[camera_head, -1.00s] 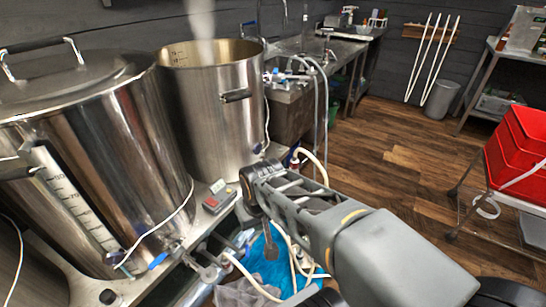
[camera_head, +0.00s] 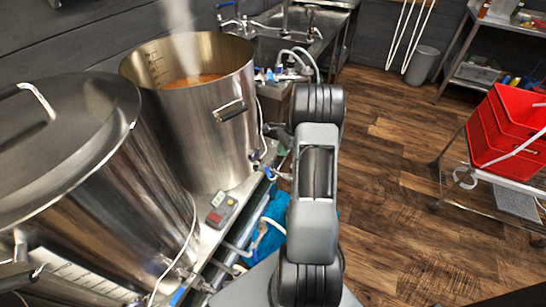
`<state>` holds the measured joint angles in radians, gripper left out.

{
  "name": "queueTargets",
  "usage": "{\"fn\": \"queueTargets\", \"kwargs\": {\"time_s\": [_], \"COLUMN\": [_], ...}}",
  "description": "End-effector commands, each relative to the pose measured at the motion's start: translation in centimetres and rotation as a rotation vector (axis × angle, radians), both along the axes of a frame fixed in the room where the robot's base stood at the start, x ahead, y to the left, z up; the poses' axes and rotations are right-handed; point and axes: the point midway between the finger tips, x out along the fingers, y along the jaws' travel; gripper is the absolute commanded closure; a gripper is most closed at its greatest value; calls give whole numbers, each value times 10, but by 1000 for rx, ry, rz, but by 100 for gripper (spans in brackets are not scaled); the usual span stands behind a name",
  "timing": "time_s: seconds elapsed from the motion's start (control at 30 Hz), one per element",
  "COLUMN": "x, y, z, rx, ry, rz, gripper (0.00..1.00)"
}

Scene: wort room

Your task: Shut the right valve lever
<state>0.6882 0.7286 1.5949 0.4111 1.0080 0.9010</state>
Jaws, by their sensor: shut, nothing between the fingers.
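The right kettle (camera_head: 205,120) is an open steel pot with steaming brown liquid. Its valve, with a small blue lever (camera_head: 268,172), sits low on its right side, just left of my arm. The lever is small here, and I cannot tell its exact angle. The left kettle (camera_head: 120,190) is lidded, and its blue lever (camera_head: 178,296) shows at the bottom edge. My arm rises from the bottom centre, and its links fill the middle of the view. My gripper does not show; the arm hides it or it is out of frame.
A red-buttoned controller (camera_head: 221,209) sits on the stand between the kettles. A blue cloth or bin (camera_head: 268,232) with pale hoses lies below. A sink bench stands behind. Red crates (camera_head: 505,130) sit on a cart at the right. The wooden floor (camera_head: 390,210) between is clear.

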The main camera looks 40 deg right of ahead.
Motion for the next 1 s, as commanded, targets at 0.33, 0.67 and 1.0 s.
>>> {"fn": "queueTargets", "kwargs": {"time_s": [0.33, 0.67, 1.0], "x": [2, 7, 9], "y": [10, 25, 29], "z": [-49, -86, -94], "rx": [11, 8, 8], "ry": [9, 6, 5], "rz": [-33, -29, -27], "gripper": [100, 100, 100]}}
